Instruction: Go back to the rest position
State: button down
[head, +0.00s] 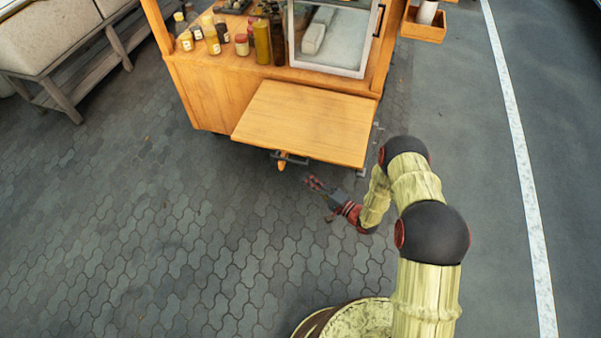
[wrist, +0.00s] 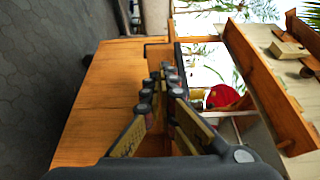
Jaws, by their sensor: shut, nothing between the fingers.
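My gripper (head: 316,184) is in the middle of the head view, at the end of my bent arm, just in front of the cart's wooden shelf (head: 305,122). It is over the paved ground and apart from the shelf. In the wrist view, the fingers of my gripper (wrist: 160,78) are closed together with nothing held.
The wooden cart (head: 205,88) carries several jars and bottles (head: 213,40) and a glass case (head: 335,35). A grey bench (head: 60,45) stands at the upper left. A small wooden box (head: 423,28) is at the upper right. The paving at left and the road at right are clear.

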jog(key=s+d, duration=0.2)
jog(key=s, duration=0.1)
jog(key=shift+s+d, duration=0.1)
